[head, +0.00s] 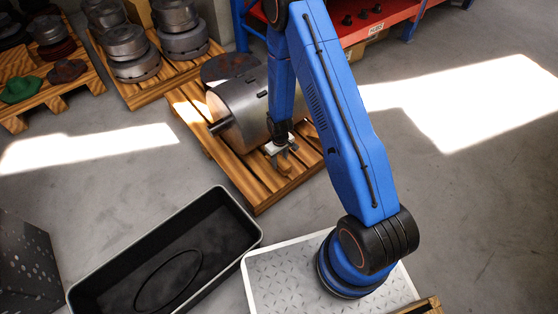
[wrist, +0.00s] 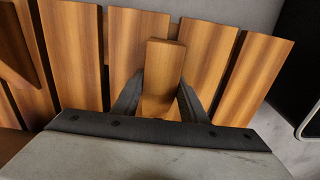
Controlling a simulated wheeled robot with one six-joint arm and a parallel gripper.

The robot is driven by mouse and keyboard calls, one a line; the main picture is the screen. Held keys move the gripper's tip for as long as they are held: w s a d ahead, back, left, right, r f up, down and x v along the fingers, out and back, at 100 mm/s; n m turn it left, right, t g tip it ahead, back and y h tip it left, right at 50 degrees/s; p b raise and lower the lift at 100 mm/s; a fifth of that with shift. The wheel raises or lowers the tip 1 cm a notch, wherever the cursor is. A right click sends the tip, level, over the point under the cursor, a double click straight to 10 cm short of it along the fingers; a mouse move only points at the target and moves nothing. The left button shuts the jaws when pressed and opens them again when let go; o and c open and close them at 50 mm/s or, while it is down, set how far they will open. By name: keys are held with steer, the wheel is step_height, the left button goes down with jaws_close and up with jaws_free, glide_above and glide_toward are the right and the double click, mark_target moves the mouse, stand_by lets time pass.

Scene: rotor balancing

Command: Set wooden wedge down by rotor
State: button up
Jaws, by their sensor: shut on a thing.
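The rotor (head: 238,112) is a grey metal cylinder with a shaft stub, lying on a wooden pallet (head: 262,197). My gripper (head: 284,152) is low over the near part of this pallet, close beside the rotor. In the wrist view my gripper (wrist: 160,98) has its two dark fingers closed on the wooden wedge (wrist: 164,70), one finger on each side. The wedge is over the pallet's planks (wrist: 208,60); I cannot tell whether it touches them. In the head view the wedge is small and partly hidden by the fingers.
A black bin (head: 215,215) stands in front of the pallet, with a metal tread plate (head: 275,282) to its right. Other pallets with metal parts (head: 127,45) stand at the back left. A red shelf (head: 385,18) is at the back. The floor to the right is clear.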

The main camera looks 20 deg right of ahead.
steer(key=o, duration=1.1)
steer(key=shift+f, duration=0.1)
steer(key=shift+o, duration=0.2)
